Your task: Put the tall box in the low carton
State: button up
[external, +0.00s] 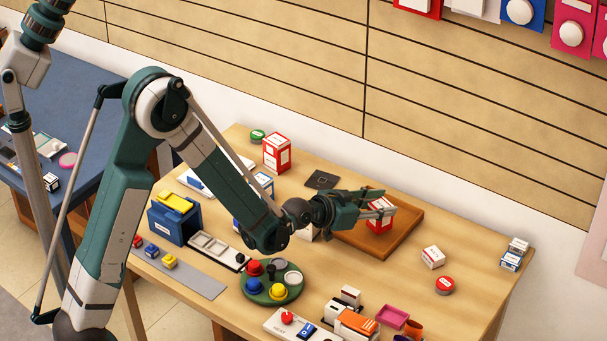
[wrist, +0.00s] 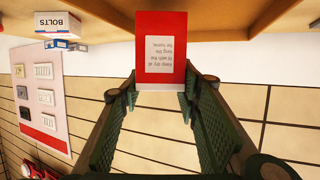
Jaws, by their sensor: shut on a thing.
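My gripper (external: 376,204) reaches in from the left and is shut on a tall red and white box (external: 379,222). The box is upright over the low brown carton (external: 405,240), a shallow open tray on the table. I cannot tell whether its base touches the carton's floor. In the wrist view, the red box (wrist: 174,20) with its white label sits between the two fingertips (wrist: 160,88). That view is upside down, and a strip of brown surface shows near the box.
Another red and white box (external: 277,153) stands at the back left. A small white and red box (external: 433,257) and a round red tin (external: 445,285) lie right of the carton. A green round tray (external: 270,290) and several small items crowd the front.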

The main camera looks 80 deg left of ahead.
jog(key=shift+f, duration=1.2)
jog(key=shift+f+b, duration=0.1)
jog(key=shift+b, duration=0.25)
jog(key=o, duration=0.9)
jog(key=shift+r, duration=0.2)
jog(key=p+v, duration=0.2)
jog(key=v, duration=1)
jog(key=shift+f, duration=0.1)
